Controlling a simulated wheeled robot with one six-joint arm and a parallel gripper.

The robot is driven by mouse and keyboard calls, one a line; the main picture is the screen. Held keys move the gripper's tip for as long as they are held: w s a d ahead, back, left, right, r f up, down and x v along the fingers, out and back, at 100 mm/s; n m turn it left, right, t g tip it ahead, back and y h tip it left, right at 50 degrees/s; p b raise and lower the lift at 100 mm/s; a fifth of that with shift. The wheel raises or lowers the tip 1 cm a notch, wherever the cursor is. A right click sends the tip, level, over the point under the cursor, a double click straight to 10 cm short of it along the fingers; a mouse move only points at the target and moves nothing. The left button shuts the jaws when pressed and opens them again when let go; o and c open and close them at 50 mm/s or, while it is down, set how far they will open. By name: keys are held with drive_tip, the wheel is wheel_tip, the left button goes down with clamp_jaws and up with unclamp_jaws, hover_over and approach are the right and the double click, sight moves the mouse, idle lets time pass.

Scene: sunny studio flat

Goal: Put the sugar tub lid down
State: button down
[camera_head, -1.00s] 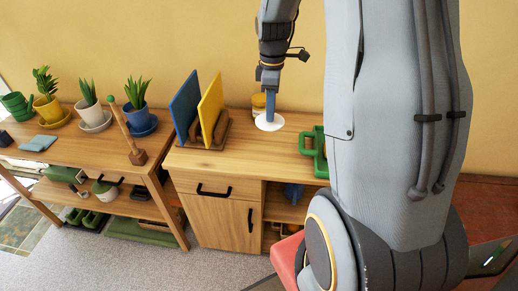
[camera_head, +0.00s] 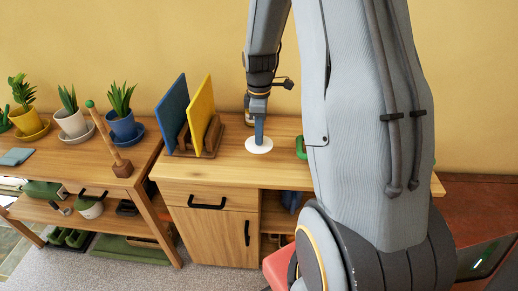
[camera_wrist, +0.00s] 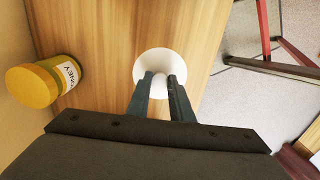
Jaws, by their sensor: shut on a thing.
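The sugar tub lid (camera_head: 259,149) is a flat white disc, held level at the wooden counter. It also shows in the wrist view (camera_wrist: 148,58), with a small raised grip in its middle. My gripper (camera_head: 259,138) points down from above, and its two dark fingers (camera_wrist: 162,77) are closed on that grip. I cannot tell whether the lid touches the counter or hangs just above it. No sugar tub can be made out.
A yellow honey jar (camera_wrist: 38,84) stands left of the lid in the wrist view. A blue board (camera_head: 171,112) and a yellow board (camera_head: 206,115) stand in a wooden rack. A green object (camera_head: 300,147) is mostly hidden by my arm. The counter's front (camera_head: 205,172) is bare.

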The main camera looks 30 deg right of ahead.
sight(259, 147)
drive_tip(key=shift+f+p, duration=0.7)
drive_tip(key=shift+f, duration=2.2)
drive_tip(key=shift+f, duration=0.1)
drive_tip(key=c, duration=1.6)
unclamp_jaws()
drive_tip(key=shift+o, duration=0.2)
